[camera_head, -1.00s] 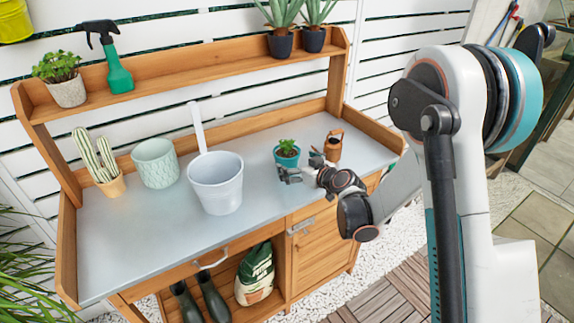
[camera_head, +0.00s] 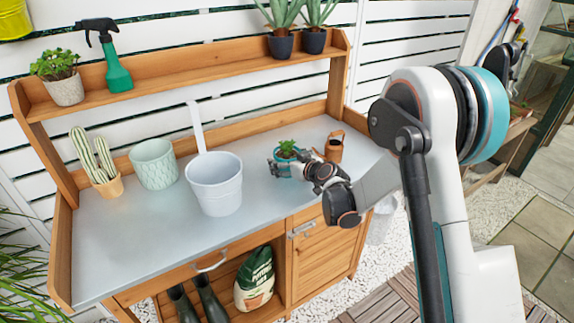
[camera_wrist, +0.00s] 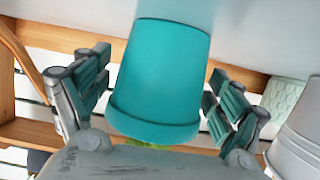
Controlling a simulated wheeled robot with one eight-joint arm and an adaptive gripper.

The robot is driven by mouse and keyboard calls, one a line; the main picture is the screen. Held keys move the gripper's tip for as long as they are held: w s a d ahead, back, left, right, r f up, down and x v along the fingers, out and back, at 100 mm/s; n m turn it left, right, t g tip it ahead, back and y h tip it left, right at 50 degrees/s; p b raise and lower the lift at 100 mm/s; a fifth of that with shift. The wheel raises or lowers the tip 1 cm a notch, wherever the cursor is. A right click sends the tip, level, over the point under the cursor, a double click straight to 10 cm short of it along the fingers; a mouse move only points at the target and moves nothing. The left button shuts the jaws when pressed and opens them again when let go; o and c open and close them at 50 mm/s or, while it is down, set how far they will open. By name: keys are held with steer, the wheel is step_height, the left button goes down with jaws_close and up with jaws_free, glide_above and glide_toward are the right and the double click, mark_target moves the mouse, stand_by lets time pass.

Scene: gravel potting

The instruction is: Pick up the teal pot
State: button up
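The teal pot (camera_head: 283,170) holds a small green plant and stands on the grey bench top. The wrist view shows the teal pot (camera_wrist: 162,80) large and upside down, with its rim toward my gripper and a bit of green leaf past the rim. My gripper (camera_head: 284,168) is at the pot in the head view, partly covering it. In the wrist view my gripper (camera_wrist: 160,100) is open, with one finger on each side of the pot.
A copper-coloured can (camera_head: 334,148) stands close behind and right of the pot. A white bucket-shaped pot (camera_head: 215,186), a pale patterned pot (camera_head: 154,163) and a potted cactus (camera_head: 100,165) stand to the left. A raised wooden shelf (camera_head: 180,75) runs along the back.

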steer(key=c, duration=0.7)
steer(key=shift+o, duration=0.2)
steer(key=shift+r, duration=0.15)
step_height(320, 180, up, 19)
steer(key=p, duration=0.6)
steer(key=shift+r+p, duration=0.2)
steer(key=shift+p, duration=0.2)
steer(key=s+d, duration=0.3)
steer(key=d, duration=0.2)
steer(key=s+d+f+m+h, duration=0.1)
steer(key=s+d, duration=0.2)
steer(key=d, duration=0.2)
steer(key=s+d+m+t+h, duration=0.1)
steer(key=s+d, duration=0.2)
steer(key=d, duration=0.2)
steer(key=shift+f, duration=0.2)
steer(key=shift+c, duration=0.2)
steer(key=s+d+f+m+h, duration=0.1)
steer(key=s+d, duration=0.7)
steer(key=s, duration=0.1)
steer(key=shift+s+f+t+h, duration=0.15)
steer(key=shift+s+t+h, duration=0.15)
steer(key=shift+t+h, duration=0.1)
